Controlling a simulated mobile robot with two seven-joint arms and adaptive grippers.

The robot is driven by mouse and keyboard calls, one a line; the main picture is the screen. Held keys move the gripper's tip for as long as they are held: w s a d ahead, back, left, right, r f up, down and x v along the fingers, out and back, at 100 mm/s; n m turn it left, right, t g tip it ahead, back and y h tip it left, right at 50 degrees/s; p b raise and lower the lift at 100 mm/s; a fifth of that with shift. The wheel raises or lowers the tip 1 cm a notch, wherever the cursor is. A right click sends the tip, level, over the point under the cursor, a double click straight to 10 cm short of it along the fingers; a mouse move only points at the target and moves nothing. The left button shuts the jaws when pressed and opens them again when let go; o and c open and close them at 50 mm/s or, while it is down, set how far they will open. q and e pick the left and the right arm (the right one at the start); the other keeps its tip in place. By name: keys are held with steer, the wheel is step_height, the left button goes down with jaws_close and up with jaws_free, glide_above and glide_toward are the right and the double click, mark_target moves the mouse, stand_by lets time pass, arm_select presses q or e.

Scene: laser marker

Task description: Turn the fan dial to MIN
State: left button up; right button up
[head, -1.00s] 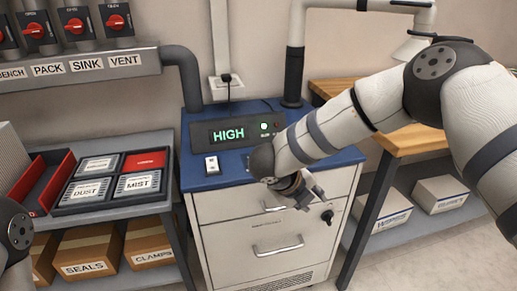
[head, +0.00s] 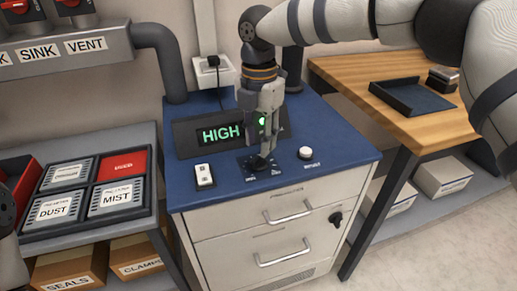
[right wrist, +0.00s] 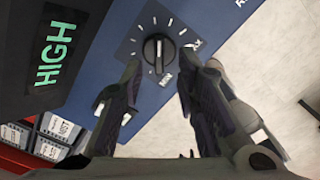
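The fan dial is a black round knob (right wrist: 157,48) with a white pointer line, on a dark plate with tick marks. The display (head: 222,134) reads HIGH.
A white rocker switch (head: 204,175) and a round white button (head: 305,153) flank the dial on the blue cabinet top (head: 335,140). A duct pipe (head: 165,55) stands at the back left. A wooden table (head: 430,125) is at the right.

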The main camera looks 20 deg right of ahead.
mark_target(259, 161)
steer(key=shift+f, duration=2)
jaws_close()
